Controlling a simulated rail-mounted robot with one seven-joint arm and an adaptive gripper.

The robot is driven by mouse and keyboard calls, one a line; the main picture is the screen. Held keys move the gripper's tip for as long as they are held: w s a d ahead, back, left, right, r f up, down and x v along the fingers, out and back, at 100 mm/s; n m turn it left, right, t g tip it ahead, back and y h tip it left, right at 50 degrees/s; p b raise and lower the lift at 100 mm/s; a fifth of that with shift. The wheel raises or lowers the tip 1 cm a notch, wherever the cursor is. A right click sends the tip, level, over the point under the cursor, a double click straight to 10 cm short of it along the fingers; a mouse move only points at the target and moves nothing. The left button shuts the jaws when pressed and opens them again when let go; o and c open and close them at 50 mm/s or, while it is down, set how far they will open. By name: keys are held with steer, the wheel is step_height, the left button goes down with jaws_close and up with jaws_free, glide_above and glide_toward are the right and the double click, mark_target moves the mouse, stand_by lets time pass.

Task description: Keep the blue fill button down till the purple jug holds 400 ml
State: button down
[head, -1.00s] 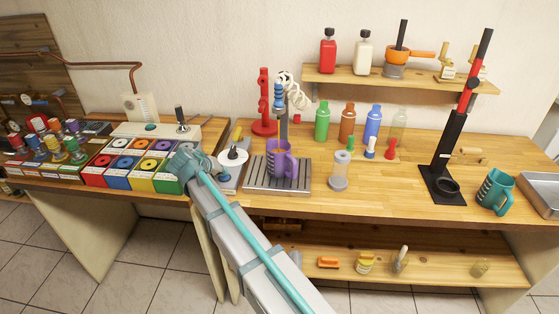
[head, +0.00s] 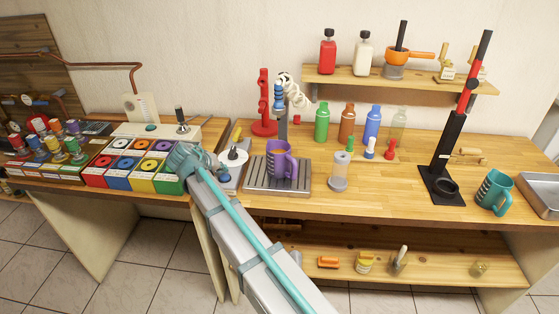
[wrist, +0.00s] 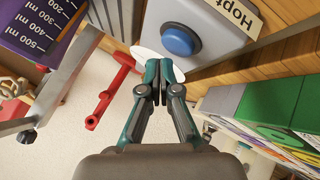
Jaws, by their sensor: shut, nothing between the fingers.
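The purple jug (head: 281,162) stands upright on the slatted metal tray under the dispenser spout (head: 280,97). In the wrist view part of the jug (wrist: 38,22) shows at the upper left, with white marks including 300, 400 and 500 ml; I cannot make out a liquid level. The round blue fill button (wrist: 180,39) sits on a grey housing (wrist: 205,20). My gripper (wrist: 158,72) is shut and empty, its tips just short of the button in the picture; I see no clear contact. In the head view my gripper (head: 220,172) is beside the housing.
A white disc (wrist: 150,55) lies behind my fingertips. A red stand (head: 264,105) is behind the dispenser. Coloured boxes (head: 130,160) are close on the left.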

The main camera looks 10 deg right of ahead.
steer(key=shift+r, duration=0.1)
steer(key=shift+r+p, duration=1.1)
steer(key=shift+r, duration=1.35)
steer(key=shift+f, duration=0.1)
